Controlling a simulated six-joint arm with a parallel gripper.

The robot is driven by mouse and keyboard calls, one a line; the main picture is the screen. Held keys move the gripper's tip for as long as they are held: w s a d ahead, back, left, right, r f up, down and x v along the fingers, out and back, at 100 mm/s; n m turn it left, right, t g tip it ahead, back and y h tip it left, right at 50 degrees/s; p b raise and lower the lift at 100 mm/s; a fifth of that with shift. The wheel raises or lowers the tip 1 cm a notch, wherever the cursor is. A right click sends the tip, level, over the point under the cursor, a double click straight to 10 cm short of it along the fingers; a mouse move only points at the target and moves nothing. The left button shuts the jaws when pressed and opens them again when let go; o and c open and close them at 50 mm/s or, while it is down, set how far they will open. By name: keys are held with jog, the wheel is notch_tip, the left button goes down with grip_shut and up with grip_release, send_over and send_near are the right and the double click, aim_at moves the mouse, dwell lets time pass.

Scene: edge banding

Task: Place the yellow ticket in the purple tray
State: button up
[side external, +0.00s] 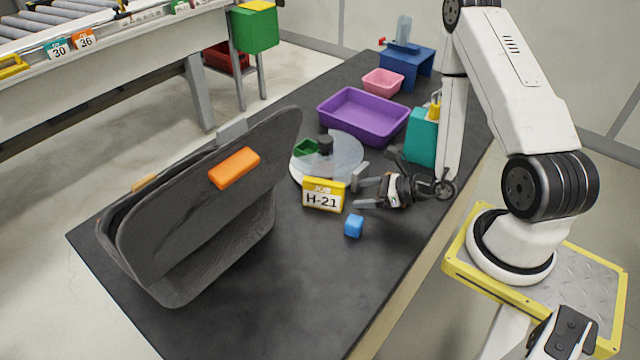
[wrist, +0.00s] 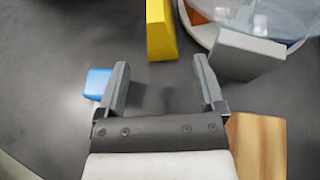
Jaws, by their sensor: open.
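The yellow ticket (side external: 323,184) stands upright on the dark table, with a white label reading H-21 facing the side camera. In the wrist view its yellow edge (wrist: 160,30) shows just beyond my fingertips, between their lines. My gripper (side external: 364,193) is low over the table, right of the ticket. Its two fingers (wrist: 161,70) are apart, with only bare table between them. The purple tray (side external: 365,113) lies farther back on the table and looks empty.
A clear domed disc (side external: 347,150) stands behind the ticket. A blue cube (side external: 354,226) sits near my gripper, beside one finger in the wrist view. A teal container (side external: 421,138) and pink bowl (side external: 383,82) stand near the tray.

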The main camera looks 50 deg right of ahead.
jog(key=shift+v, duration=2.15)
